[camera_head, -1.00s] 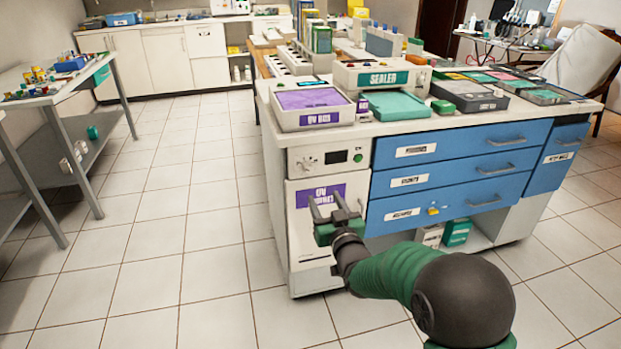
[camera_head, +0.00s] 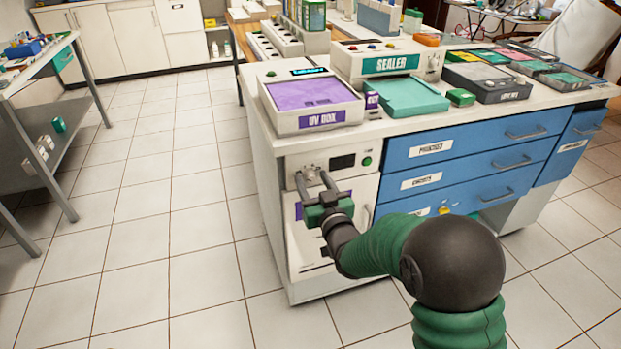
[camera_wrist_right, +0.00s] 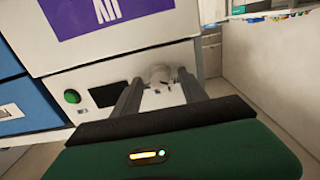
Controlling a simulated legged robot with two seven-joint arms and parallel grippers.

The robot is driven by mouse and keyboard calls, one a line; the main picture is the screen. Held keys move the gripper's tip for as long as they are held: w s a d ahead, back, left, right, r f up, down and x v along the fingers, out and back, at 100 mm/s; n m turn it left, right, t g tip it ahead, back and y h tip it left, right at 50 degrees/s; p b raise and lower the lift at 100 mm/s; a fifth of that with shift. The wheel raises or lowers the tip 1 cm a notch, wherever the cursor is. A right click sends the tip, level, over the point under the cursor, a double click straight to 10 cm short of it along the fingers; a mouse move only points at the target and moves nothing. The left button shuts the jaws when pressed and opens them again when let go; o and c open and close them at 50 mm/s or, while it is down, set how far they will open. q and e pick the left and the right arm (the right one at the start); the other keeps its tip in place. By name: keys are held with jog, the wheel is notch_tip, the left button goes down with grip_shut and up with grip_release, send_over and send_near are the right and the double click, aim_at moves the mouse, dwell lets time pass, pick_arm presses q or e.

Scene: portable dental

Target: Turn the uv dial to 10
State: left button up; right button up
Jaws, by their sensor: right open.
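The dial (camera_head: 310,170) is a small light knob on the white front panel under the purple-topped UV box (camera_head: 312,98). In the right wrist view the dial (camera_wrist_right: 160,76) shows just beyond and between the two grey fingers. My right gripper (camera_head: 315,182) is open, its fingertips close to the panel and on either side of the dial. I cannot tell whether the fingers touch it. The dial's number marks are too small to read. My left gripper is not in view.
Beside the dial are a dark display (camera_head: 342,161) and a green button (camera_head: 367,161). Blue drawers (camera_head: 450,165) are to the right. The sealer (camera_head: 392,62) and a green tray (camera_head: 408,97) stand on the counter. The tiled floor to the left is clear.

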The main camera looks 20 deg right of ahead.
grip_shut()
jog(key=shift+m, duration=0.4)
jog(key=m, duration=0.4)
jog(key=shift+d, duration=0.1)
jog(key=m+p, duration=0.1)
jog(key=m, duration=0.2)
jog(key=shift+d+f+m, duration=0.1)
jog(key=shift+m, duration=0.2)
jog(key=m+p, duration=0.1)
jog(key=m, duration=0.3)
jog(key=shift+f+m+p, duration=0.15)
jog(key=shift+m+p, duration=0.4)
jog(key=shift+m, duration=1.15)
jog(key=shift+f, duration=0.1)
